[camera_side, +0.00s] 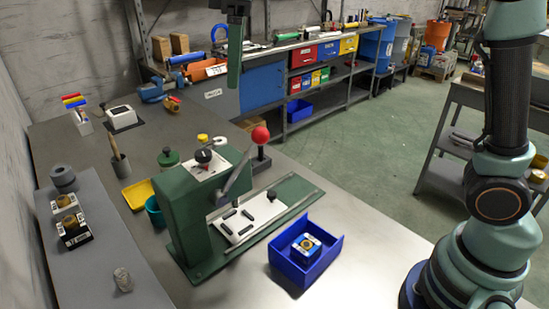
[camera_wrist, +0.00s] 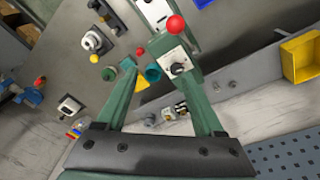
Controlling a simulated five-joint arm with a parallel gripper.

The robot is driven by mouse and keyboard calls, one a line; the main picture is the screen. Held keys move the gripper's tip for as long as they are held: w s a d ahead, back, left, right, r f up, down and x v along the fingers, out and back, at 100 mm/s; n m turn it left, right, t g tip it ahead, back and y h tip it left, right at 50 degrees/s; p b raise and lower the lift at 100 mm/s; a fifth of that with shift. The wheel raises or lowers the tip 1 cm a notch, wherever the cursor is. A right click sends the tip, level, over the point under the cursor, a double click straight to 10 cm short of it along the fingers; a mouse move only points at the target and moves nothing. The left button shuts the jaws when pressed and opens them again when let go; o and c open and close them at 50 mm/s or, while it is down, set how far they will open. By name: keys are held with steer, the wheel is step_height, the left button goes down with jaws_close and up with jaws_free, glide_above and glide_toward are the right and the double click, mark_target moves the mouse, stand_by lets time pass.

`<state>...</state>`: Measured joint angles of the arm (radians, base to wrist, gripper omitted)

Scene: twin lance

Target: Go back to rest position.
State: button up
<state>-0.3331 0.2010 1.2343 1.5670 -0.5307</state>
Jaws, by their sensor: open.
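My gripper (camera_side: 235,78) hangs at the top of the side view, pointing down, well above the bench and the green press. It is seen nearly edge-on there, so its two fingers overlap. In the wrist view my gripper (camera_wrist: 157,72) shows two green fingers spread apart with nothing between them. The fingers touch nothing that I can see. My arm stands at the right edge of the side view, and its upper part is cut off.
The green press (camera_side: 188,215) with a red-knobbed lever (camera_side: 261,135) stands on the grey bench (camera_side: 360,235). A blue bin (camera_side: 328,255) holding a small blue-and-white part (camera_side: 306,247) sits in front. A yellow tray (camera_side: 139,193) and teal cup (camera_side: 155,213) stand left. The bench's right front is clear.

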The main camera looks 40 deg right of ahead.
steer(key=s+d+f+m+t, duration=0.4)
steer(key=s+d+f+m, duration=0.5)
steer(key=s+d+f, duration=0.2)
steer(key=s+d, duration=0.2)
steer(key=d, duration=0.1)
steer(key=shift+d+f+m+h, duration=0.2)
steer(key=shift+f+m+h, duration=0.1)
steer(key=shift+m, duration=0.1)
